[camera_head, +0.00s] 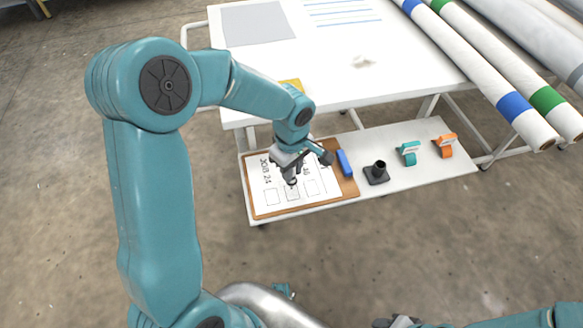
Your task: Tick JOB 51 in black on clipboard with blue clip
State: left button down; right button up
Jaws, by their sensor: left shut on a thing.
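The clipboard (251,205) lies on the low shelf, with a blue clip (344,162) on its right side and a white sheet (262,183) on it. The sheet has a row of boxes. The left label reads JOB 24; the right label is partly covered, and the middle one is hidden by my gripper, so I cannot read JOB 51. My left gripper (289,170) is shut on a small dark pen-like thing (292,182) above the middle box (292,194). I cannot tell whether its tip touches the paper. My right gripper (396,322) is partly visible at the bottom edge.
A black holder (376,174), a teal clamp-like item (408,153) and an orange one (445,145) stand right of the clipboard on the shelf (425,174). The white table (330,85) overhangs behind. Long rolls (490,75) lie at upper right. Floor in front is clear.

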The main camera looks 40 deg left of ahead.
pick_arm(q)
jog(key=shift+f+b, duration=0.1)
jog(key=shift+b, duration=0.2)
dwell(0.6)
jog(key=shift+s, duration=0.15)
dwell(0.4)
jog(key=shift+s+b, duration=0.35)
jog(key=shift+s, duration=0.1)
dwell(0.8)
jog(key=shift+d, duration=0.1)
dwell(0.4)
jog(key=shift+d+b, duration=0.45)
jog(key=shift+d, duration=0.05)
dwell(1.1)
jog(key=shift+d+b, duration=0.15)
jog(key=shift+b, duration=0.15)
jog(key=shift+d, duration=0.4)
